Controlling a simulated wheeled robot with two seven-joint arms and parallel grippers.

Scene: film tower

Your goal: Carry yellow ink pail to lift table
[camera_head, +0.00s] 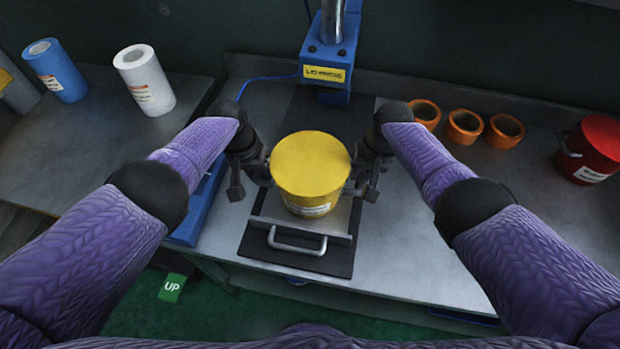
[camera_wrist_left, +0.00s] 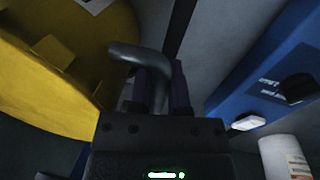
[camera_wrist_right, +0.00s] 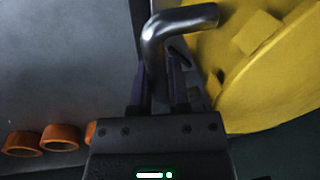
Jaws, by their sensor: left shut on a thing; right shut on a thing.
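The yellow ink pail (camera_head: 310,165) is upright in the middle of the head view, with a white label on its front. It hangs or stands over a dark plate with a metal tray; I cannot tell whether it touches. My left gripper (camera_head: 258,172) is shut on the pail's left metal handle (camera_wrist_left: 135,55). My right gripper (camera_head: 362,174) is shut on the right handle (camera_wrist_right: 175,22). The pail's yellow side also fills part of the left wrist view (camera_wrist_left: 50,70) and the right wrist view (camera_wrist_right: 270,70). The lift table is not clearly identifiable.
A blue press (camera_head: 329,55) stands behind the pail. The tray's front handle (camera_head: 297,243) faces me. Blue (camera_head: 58,72) and white (camera_head: 145,82) rolls stand left. Orange rings (camera_head: 464,126) and a red pail (camera_head: 592,150) sit right. A blue control box (camera_wrist_left: 265,90) shows in the left wrist view.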

